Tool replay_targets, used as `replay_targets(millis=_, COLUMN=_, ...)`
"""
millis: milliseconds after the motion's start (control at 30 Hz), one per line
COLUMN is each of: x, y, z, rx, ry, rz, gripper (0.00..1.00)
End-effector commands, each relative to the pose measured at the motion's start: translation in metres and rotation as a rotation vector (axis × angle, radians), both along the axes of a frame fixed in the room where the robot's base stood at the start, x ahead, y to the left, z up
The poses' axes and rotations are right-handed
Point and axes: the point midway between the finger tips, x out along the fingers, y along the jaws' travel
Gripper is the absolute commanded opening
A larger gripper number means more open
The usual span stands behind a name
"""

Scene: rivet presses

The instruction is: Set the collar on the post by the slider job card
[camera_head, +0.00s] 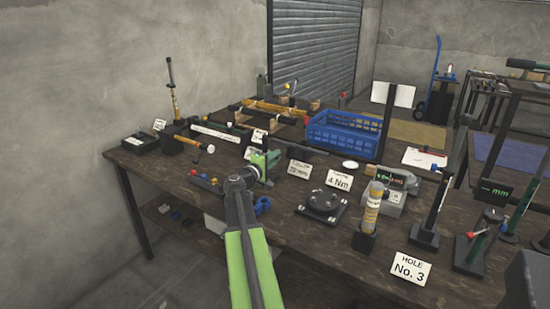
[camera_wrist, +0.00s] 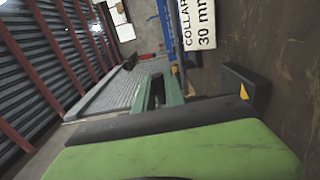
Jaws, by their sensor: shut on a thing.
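My gripper (camera_head: 243,178) reaches over the bench from the front, beside a green fixture (camera_head: 266,160). In the wrist view its green and black body fills the bottom. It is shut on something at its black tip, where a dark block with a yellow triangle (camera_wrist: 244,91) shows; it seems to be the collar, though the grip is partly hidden. A white card reading "COLLAR 30 mm" (camera_wrist: 198,22) lies just beyond the tip. In the head view a mm card (camera_head: 299,169) stands right of my gripper. I cannot make out the post clearly there.
A blue crate (camera_head: 345,146) stands at the back. A "4 Nm" card (camera_head: 339,181), a round black plate (camera_head: 322,203), an orange-banded cylinder (camera_head: 372,208) and a "HOLE No. 3" card (camera_head: 410,268) lie to the right. Small blue parts (camera_head: 262,205) sit close by my arm.

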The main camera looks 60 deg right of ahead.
Motion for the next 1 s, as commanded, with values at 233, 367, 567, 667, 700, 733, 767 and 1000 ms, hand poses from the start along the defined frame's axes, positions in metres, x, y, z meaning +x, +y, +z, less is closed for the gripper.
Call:
replay_targets(millis=233, x=0.000, y=0.000, z=0.000, rx=0.000, ry=0.000, rz=0.000, gripper=0.00)
replay_targets(millis=367, x=0.000, y=0.000, z=-0.003, rx=0.000, ry=0.000, rz=0.000, gripper=0.00)
replay_targets(millis=567, x=0.000, y=0.000, z=-0.029, rx=0.000, ry=0.000, rz=0.000, gripper=0.00)
replay_targets(millis=667, x=0.000, y=0.000, z=-0.033, rx=0.000, ry=0.000, rz=0.000, gripper=0.00)
replay_targets(millis=700, x=0.000, y=0.000, z=-0.031, rx=0.000, ry=0.000, rz=0.000, gripper=0.00)
replay_targets(millis=733, x=0.000, y=0.000, z=-0.030, rx=0.000, ry=0.000, rz=0.000, gripper=0.00)
replay_targets(millis=767, x=0.000, y=0.000, z=-0.030, rx=0.000, ry=0.000, rz=0.000, gripper=0.00)
replay_targets(millis=1000, x=0.000, y=0.000, z=-0.029, rx=0.000, ry=0.000, rz=0.000, gripper=0.29)
